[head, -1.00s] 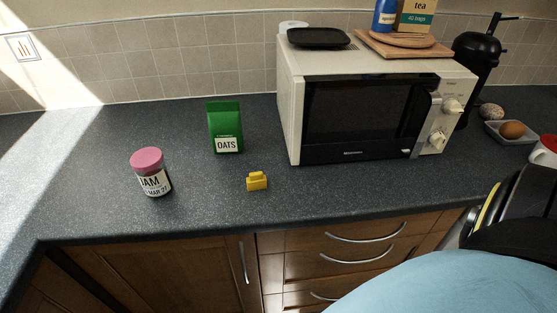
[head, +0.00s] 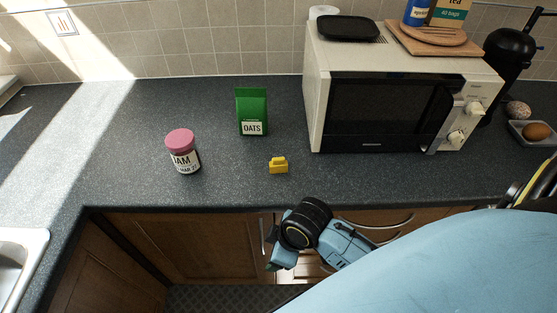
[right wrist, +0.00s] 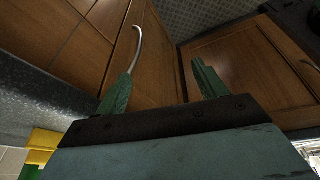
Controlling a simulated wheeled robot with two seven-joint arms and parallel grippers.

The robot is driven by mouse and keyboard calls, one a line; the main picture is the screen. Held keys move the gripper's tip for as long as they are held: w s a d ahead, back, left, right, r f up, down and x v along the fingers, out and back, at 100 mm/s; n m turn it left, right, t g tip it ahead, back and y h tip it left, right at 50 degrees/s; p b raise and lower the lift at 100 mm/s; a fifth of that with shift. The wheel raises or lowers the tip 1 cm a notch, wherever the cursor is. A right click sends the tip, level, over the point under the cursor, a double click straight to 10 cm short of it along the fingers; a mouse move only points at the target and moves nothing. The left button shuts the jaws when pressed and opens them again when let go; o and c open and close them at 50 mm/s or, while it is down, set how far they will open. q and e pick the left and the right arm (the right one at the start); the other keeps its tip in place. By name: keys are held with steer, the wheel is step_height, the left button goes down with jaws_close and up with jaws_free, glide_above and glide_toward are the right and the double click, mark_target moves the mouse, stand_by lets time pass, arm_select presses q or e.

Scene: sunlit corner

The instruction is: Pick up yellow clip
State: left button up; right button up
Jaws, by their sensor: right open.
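The yellow clip (head: 278,166) sits on the dark worktop, in front of the green oats packet and near the worktop's front edge. In the right wrist view the clip (right wrist: 42,146) shows at the left edge, off to the side of the fingers. My right gripper (right wrist: 160,86) is open and empty, with its two green fingers apart in front of the wooden cupboard fronts. In the head view my right arm's wrist is below and in front of the worktop edge, apart from the clip. My left gripper is not in view.
A jam jar (head: 183,152) stands left of the clip and the oats packet (head: 252,112) behind it. A microwave (head: 392,105) stands at the right. Drawer handles (head: 385,226) stick out below the worktop edge. The worktop around the clip is clear.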

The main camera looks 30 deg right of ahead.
step_height(320, 180, up, 8)
steer(key=w+a+n, duration=0.2)
steer(key=n, duration=0.3)
step_height(320, 180, up, 12)
steer(key=n+g+h, duration=0.2)
steer(key=n+g, duration=0.1)
steer(key=n, duration=1.4)
glide_above(279, 159)
steer(key=f, duration=0.5)
steer(key=f+p, duration=0.1)
steer(key=f, duration=0.2)
steer(key=shift+w+d, duration=0.15)
steer(key=shift+d, duration=0.15)
steer(key=f, duration=0.5)
steer(key=shift+a+f, duration=0.25)
steer(key=shift+a, duration=0.05)
steer(key=c, duration=1)
